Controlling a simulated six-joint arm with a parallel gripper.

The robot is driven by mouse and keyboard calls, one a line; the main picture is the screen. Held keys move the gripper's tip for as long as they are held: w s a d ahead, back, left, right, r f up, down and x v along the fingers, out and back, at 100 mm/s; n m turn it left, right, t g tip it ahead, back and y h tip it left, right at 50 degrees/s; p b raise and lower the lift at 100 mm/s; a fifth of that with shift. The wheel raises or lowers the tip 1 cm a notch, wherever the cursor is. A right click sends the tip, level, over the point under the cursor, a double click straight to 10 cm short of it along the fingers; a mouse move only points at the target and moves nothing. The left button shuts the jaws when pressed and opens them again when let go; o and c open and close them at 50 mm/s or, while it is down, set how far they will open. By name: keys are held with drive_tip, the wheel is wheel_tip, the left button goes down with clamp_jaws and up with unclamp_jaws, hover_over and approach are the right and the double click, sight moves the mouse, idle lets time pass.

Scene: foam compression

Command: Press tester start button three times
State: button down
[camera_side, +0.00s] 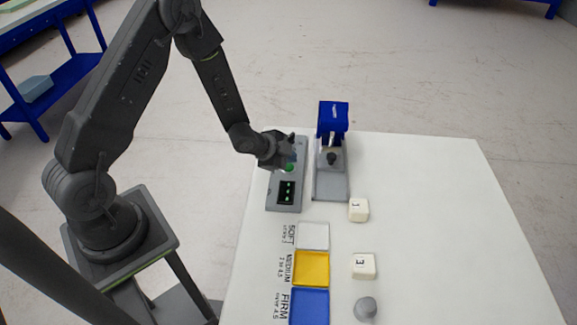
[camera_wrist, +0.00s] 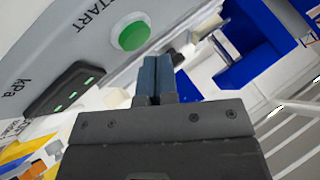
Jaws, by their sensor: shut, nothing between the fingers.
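The tester's grey control panel (camera_side: 284,202) stands on the white table, with a dark display showing green marks. Its round green start button (camera_wrist: 133,35) sits under the word START in the wrist view; in the side view the button (camera_side: 289,167) is partly covered by my gripper. My gripper (camera_wrist: 157,62) is shut, with its two blue fingers together and nothing between them. In the wrist view the fingertips appear just below and right of the button. In the side view my gripper (camera_side: 293,155) is over the upper part of the panel; contact with the button cannot be told.
The blue and grey press (camera_side: 332,119) stands right of the panel, holding a dark piece. White blocks marked 1 (camera_side: 358,210) and 3 (camera_side: 363,266) and a grey rounded piece (camera_side: 366,308) lie nearer. White (camera_side: 314,236), yellow (camera_side: 311,268) and blue (camera_side: 310,306) trays line the left. The table's right side is clear.

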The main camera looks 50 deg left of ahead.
drive_tip(key=shift+r, duration=2.55)
drive_tip(key=shift+r, duration=0.3)
wheel_tip(320, 180, up, 7)
drive_tip(key=n+y, duration=0.2)
hover_over(289, 167)
drive_tip(key=s, duration=0.2)
drive_tip(key=s+r+n+g+y, duration=0.1)
drive_tip(key=s+r+n, duration=0.35)
drive_tip(key=r, duration=0.45)
drive_tip(key=s+d+r+n+g, duration=0.1)
drive_tip(key=s+d+r+n, duration=0.1)
drive_tip(key=s, duration=0.7)
drive_tip(key=s+d+r+n+g+h, duration=0.1)
drive_tip(key=s+d+r, duration=0.3)
drive_tip(key=s, duration=0.5)
wheel_tip(289, 167, up, 2)
drive_tip(key=shift+s+d+r+n+h, duration=0.1)
drive_tip(key=shift+s+d+n+h, duration=0.15)
drive_tip(key=shift+n, duration=0.4)
